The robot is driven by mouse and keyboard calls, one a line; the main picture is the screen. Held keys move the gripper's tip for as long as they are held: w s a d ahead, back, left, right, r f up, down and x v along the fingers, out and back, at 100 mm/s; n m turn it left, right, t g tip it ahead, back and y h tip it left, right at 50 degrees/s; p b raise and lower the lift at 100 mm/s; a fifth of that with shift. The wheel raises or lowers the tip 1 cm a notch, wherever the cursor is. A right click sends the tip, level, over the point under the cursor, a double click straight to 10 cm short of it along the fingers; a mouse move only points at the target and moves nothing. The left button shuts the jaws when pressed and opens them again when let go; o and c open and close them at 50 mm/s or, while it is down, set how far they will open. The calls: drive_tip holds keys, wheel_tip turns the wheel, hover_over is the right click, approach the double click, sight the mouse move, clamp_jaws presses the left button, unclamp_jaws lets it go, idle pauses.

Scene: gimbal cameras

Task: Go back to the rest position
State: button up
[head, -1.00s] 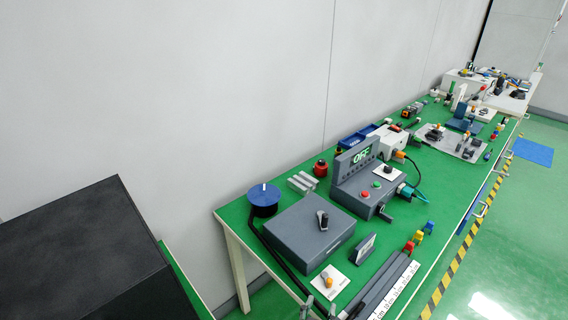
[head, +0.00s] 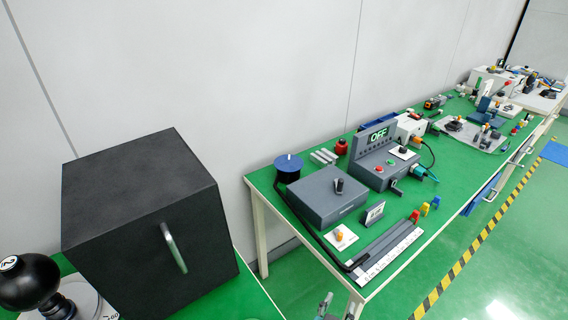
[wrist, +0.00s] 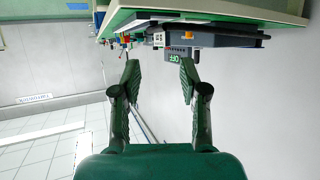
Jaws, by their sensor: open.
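My gripper (wrist: 159,72) is in the wrist view, with its two green fingers wide apart. Nothing is between the fingers. The workbench (wrist: 285,18) lies beyond the fingertips at the top of that view, apart from them, and the picture looks turned over. In the head view I cannot clearly make out my gripper.
The green-topped bench (head: 262,181) carries a grey box (head: 325,200), a control unit with an OFF display (head: 378,136), a blue-topped drum (head: 288,164) and several small parts. A black cabinet (head: 115,205) stands at the left. Green floor (head: 470,270) is clear at the right.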

drive_tip(key=s+d+f+n+y, duration=0.2)
drive_tip(key=s+f+n+y, duration=0.15)
drive_tip(key=s, duration=0.45)
drive_tip(key=s+d+f+n+y, duration=0.25)
drive_tip(key=s+f, duration=0.25)
drive_tip(key=s, duration=0.4)
drive_tip(key=s+r+t, duration=0.1)
drive_tip(key=s+r, duration=0.4)
drive_tip(key=s, duration=0.3)
drive_tip(key=s+d+r+t, duration=0.1)
drive_tip(key=s+r+t, duration=0.1)
drive_tip(key=s+r, duration=0.3)
drive_tip(key=v, duration=0.3)
drive_tip(key=shift+d, duration=0.2)
